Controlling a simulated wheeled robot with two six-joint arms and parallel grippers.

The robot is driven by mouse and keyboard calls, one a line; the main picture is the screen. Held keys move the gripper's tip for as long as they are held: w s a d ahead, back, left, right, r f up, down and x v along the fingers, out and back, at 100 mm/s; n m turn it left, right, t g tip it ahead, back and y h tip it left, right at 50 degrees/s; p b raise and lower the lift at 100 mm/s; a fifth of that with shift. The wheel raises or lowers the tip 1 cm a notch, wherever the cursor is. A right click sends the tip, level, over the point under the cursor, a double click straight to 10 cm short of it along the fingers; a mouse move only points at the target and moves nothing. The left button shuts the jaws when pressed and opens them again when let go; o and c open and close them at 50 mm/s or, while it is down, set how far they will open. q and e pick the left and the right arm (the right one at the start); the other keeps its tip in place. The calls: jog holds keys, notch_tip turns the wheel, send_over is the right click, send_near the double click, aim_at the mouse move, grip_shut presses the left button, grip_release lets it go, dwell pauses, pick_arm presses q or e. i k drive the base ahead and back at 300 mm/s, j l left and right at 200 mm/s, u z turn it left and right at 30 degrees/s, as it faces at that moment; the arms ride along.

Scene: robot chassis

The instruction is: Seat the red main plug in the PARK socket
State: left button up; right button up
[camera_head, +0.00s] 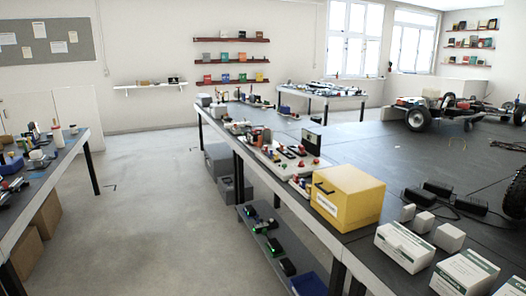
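Neither of my grippers is in view. A light panel (268,157) lies on the long dark workbench (223,137) in the middle, with several small red and dark parts on it. One small red part (316,161) sits at its right end, and another red part (308,186) lies near the yellow box. These are too small to tell which, if any, is the red main plug. No PARK label can be read, so I cannot tell which part is the PARK socket.
A yellow box (356,196) with a dark handle stands at the bench's front edge. White-and-green cartons (404,246) and small white blocks (449,238) sit at lower right. A wheeled chassis (450,108) stands at far right. A cluttered table (62,157) is at left; grey floor between is clear.

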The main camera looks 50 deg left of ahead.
aim_at(311, 140)
jog(key=u, duration=1.45)
